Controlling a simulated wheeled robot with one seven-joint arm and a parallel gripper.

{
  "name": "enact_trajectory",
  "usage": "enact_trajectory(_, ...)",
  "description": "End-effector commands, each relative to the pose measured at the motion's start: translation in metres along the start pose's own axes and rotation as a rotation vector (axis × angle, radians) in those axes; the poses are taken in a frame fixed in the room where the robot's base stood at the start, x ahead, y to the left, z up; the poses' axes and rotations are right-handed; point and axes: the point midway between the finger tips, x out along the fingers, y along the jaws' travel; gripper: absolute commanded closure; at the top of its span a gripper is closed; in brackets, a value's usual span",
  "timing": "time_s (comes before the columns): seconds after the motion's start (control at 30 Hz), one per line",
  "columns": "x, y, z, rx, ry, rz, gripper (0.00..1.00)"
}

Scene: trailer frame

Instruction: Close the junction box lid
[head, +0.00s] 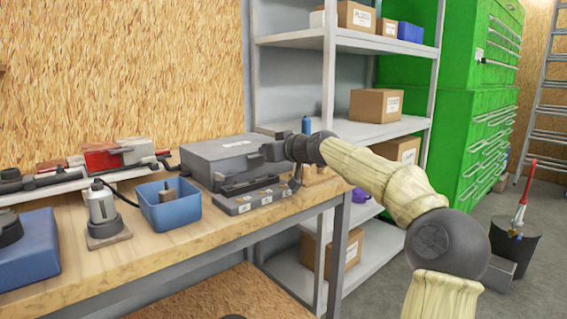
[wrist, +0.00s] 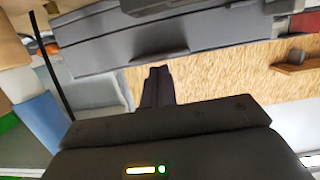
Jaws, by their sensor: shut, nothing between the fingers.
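The grey junction box (head: 205,160) stands on the wooden workbench near its right end. Its broad grey lid shows a white label, and a darker strip with small white labels (head: 250,198) lies along its front. I cannot tell whether the lid is fully down. My gripper (head: 268,152) is at the right end of the box, with the arm reaching in from the right. In the wrist view my gripper (wrist: 157,85) has its dark fingers together with nothing between them. A long grey surface of the box (wrist: 150,45) lies beyond the fingertips; I cannot tell if they touch.
On the workbench (head: 110,255), a blue bin (head: 170,205) stands left of the box, beside a white bottle-like tool (head: 102,208). A blue case (head: 25,250) is farther left. Shelving (head: 380,130) with cardboard boxes stands behind the arm, and green cabinets (head: 480,120) stand farther right.

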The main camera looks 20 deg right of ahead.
Motion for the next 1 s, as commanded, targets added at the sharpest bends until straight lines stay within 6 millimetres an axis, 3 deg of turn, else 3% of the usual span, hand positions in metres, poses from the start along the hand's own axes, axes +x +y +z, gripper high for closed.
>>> enact_trajectory(0.03, -0.003, -0.003, -0.015, -0.004, 0.011, 0.0, 1.0)
enact_trajectory(0.13, -0.006, -0.008, -0.035, -0.008, 0.027, -0.001, 1.0)
enact_trajectory(0.2, -0.009, -0.007, -0.021, -0.005, 0.025, 0.0, 1.0)
enact_trajectory(1.0, -0.065, -0.008, 0.042, -0.006, 0.031, 0.0, 1.0)
